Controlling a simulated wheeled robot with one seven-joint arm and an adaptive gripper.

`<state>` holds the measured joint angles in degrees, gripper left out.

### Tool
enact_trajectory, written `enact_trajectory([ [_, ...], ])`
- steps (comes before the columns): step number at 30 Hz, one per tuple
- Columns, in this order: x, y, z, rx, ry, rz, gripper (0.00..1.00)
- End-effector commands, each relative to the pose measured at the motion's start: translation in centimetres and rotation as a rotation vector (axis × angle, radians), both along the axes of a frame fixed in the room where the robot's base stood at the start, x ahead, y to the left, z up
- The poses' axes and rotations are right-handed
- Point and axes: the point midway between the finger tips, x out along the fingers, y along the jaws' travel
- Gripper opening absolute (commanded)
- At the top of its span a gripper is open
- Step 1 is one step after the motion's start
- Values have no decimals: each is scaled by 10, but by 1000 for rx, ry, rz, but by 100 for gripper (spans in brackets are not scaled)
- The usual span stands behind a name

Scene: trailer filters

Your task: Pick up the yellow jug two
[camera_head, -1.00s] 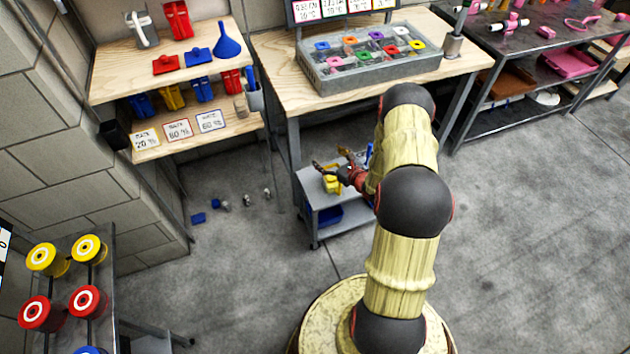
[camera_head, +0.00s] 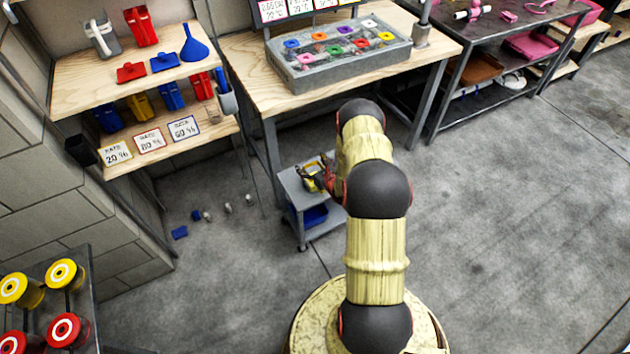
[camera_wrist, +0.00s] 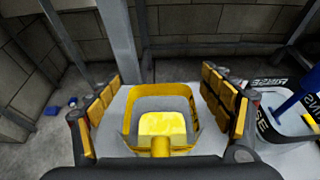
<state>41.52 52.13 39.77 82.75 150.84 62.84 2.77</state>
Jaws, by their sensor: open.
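The yellow jug (camera_wrist: 162,125) stands between the two fingers of my gripper (camera_wrist: 163,88) in the wrist view. Its yellow rim, grey-looking inside and a yellow part toward the camera show. The fingers have yellow pads and are open, one on each side of the jug, with a visible gap. In the head view the jug (camera_head: 311,183) is small on top of the grey cart (camera_head: 290,188), partly covered by my gripper (camera_head: 321,175). The near lower part of the jug is hidden in the wrist view.
A workbench (camera_head: 255,88) with a grey bin (camera_head: 340,58) of coloured parts stands behind the cart. A blue item (camera_wrist: 297,95) is at the right of the wrist view. Shelves (camera_head: 75,80) with red, blue and yellow containers are at left. Small items lie on the floor (camera_head: 180,232).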

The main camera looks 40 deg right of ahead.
Motion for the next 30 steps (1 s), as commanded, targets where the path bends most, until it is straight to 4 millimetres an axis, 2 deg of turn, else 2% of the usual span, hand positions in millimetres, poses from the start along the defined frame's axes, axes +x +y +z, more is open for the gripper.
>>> enact_trajectory([
  [8,4,-1,-1,0,1,0,80],
  [30,4,0,-1,1,1,1,38],
])
